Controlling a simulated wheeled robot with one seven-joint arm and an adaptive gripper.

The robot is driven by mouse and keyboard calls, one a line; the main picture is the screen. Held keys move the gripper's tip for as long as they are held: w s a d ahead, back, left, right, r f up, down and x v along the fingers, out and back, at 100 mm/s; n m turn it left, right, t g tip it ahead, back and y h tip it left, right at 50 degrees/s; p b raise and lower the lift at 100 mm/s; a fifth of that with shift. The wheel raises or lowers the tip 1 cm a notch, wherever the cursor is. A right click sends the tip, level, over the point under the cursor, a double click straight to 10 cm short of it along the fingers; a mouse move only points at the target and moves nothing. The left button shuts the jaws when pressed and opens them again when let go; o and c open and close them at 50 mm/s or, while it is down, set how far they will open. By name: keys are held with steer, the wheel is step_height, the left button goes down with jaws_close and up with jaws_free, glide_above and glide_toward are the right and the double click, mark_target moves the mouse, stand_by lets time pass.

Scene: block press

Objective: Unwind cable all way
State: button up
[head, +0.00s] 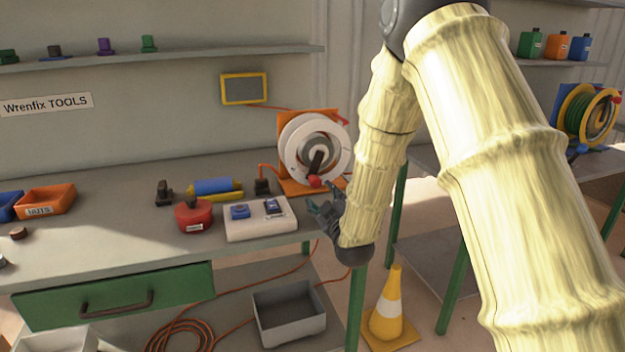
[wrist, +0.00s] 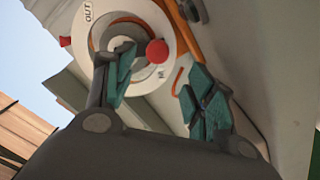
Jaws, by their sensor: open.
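A white cable reel (head: 296,147) with an orange back plate stands at the right end of the workbench in the head view. Its crank ends in a red knob (head: 315,181), low on the reel's face. An orange cable (head: 268,168) shows beside the reel. In the wrist view the reel disc (wrist: 158,22) carries the words OUT and IN, and the red knob (wrist: 157,52) shows beyond the fingers. In the head view my gripper (head: 328,203) is just below and right of the knob.
A white box with blue and dark switches (head: 261,230), a red labelled object (head: 193,216) and a blue-yellow tool (head: 214,188) lie left of the reel. A grey bin (head: 289,335) and a yellow-white cone (head: 391,302) stand below. Another reel (head: 582,115) stands at far right.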

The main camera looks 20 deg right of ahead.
mark_target(317, 184)
steer(key=w, duration=1)
steer(key=shift+w+d+p, duration=0.25)
steer(key=shift+w+p, duration=0.05)
steer(key=shift+p, duration=0.05)
jaws_close()
